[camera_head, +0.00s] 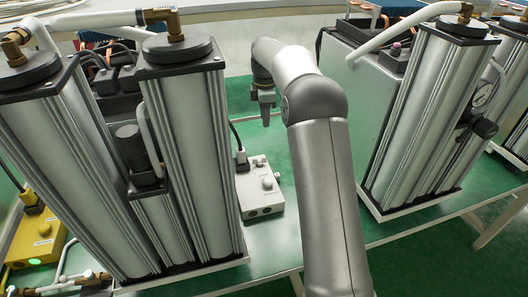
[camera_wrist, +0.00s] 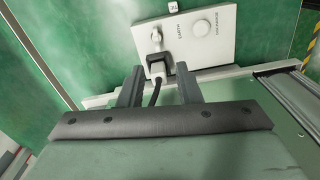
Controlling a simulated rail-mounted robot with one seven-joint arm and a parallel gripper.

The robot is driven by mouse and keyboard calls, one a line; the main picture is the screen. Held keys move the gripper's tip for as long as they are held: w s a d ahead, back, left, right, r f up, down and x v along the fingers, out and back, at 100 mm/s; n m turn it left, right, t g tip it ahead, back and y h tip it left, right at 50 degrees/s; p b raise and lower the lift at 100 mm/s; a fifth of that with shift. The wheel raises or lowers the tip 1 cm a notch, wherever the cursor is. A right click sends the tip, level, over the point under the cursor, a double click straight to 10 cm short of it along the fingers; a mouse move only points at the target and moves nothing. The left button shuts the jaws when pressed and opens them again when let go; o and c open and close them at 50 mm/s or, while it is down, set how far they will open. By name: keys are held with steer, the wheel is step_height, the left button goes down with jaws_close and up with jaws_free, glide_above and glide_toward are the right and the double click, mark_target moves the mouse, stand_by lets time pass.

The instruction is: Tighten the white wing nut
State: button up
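A white control box (camera_head: 258,190) sits on the green table between the two column units. In the wrist view the box (camera_wrist: 225,48) lies beyond the fingertips and carries an EARTH label, a round white knob (camera_wrist: 201,27) and a smaller raised fitting (camera_wrist: 156,37). I cannot tell which of these is the white wing nut. My gripper (camera_head: 266,120) points down, above and behind the box. In the wrist view my gripper (camera_wrist: 160,70) has its two fingers apart with nothing held. A black plug (camera_wrist: 157,64) with its cable shows between the fingers, on the box's edge.
Tall silver columns (camera_head: 180,150) stand close on the left, and another column unit (camera_head: 420,110) stands on the right. A yellow box (camera_head: 38,238) with a green light is at far left. Bare green table (camera_head: 290,150) lies around the white box.

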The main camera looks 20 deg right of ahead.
steer(key=p, duration=0.2)
glide_toward(260, 160)
steer(key=shift+n, duration=0.3)
steer(key=f, duration=0.2)
steer(key=d+f, duration=0.1)
steer(key=f, duration=0.2)
steer(key=d+f, duration=0.1)
steer(key=f, duration=0.2)
steer(key=shift+w+f, duration=0.1)
steer(key=shift+w, duration=0.1)
jaws_close()
